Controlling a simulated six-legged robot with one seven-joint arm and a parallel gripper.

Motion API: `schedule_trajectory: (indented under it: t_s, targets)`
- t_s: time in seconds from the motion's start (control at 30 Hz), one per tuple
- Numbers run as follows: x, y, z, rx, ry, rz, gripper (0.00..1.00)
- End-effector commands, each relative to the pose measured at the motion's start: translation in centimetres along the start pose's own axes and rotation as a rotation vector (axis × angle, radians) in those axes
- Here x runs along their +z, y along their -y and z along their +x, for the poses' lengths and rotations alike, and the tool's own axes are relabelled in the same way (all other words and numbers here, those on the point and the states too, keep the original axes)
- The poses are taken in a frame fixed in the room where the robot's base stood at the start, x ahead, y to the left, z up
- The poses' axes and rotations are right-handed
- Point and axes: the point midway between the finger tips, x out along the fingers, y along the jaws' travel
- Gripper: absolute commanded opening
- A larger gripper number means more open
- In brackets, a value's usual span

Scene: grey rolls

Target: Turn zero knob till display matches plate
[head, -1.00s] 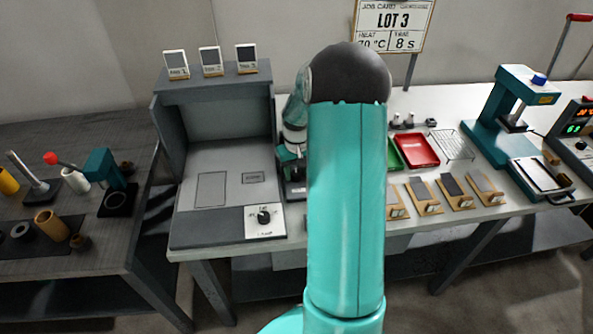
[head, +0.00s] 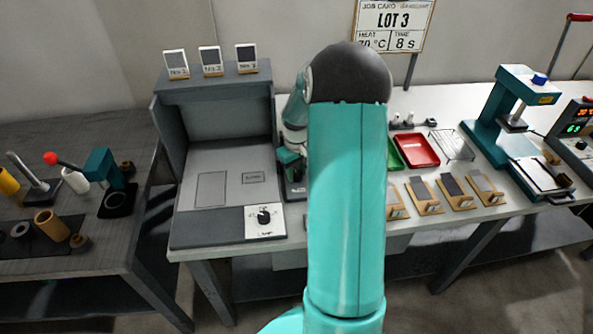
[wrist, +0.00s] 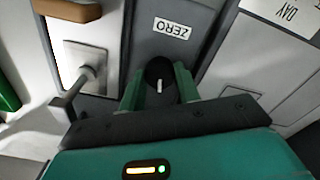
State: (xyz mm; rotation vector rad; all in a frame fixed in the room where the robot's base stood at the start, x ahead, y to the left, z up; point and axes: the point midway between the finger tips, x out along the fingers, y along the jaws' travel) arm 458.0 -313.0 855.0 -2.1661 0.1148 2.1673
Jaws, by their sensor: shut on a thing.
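The zero knob (wrist: 160,78) is black with a white pointer line and shows in the wrist view, just below the white ZERO label (wrist: 171,29). My gripper (wrist: 160,90) is shut on the knob, with one green finger on each side of it. The pointer line stands nearly upright in that view. In the head view my arm hides most of the device that bears the knob, and only part of my gripper (head: 295,185) shows. I cannot make out the display or the plate's value in these frames.
A grey booth (head: 213,160) with a dial (head: 264,216) stands to the left. Red tray (head: 419,150), several sample stands (head: 452,188) and a teal press (head: 510,110) lie to the right. In the wrist view a metal lever (wrist: 85,75) is close to the left of my gripper.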

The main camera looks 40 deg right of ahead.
Motion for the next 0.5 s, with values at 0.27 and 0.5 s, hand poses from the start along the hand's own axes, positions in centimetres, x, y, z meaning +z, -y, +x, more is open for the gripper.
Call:
schedule_trajectory:
  t_s: [0.27, 0.5]
  targets:
    - [-0.11, 0.02, -0.08, 0.000, -0.002, -0.257, 0.10]
    - [-0.09, -0.03, -0.09, 0.002, -0.002, -0.480, 0.10]
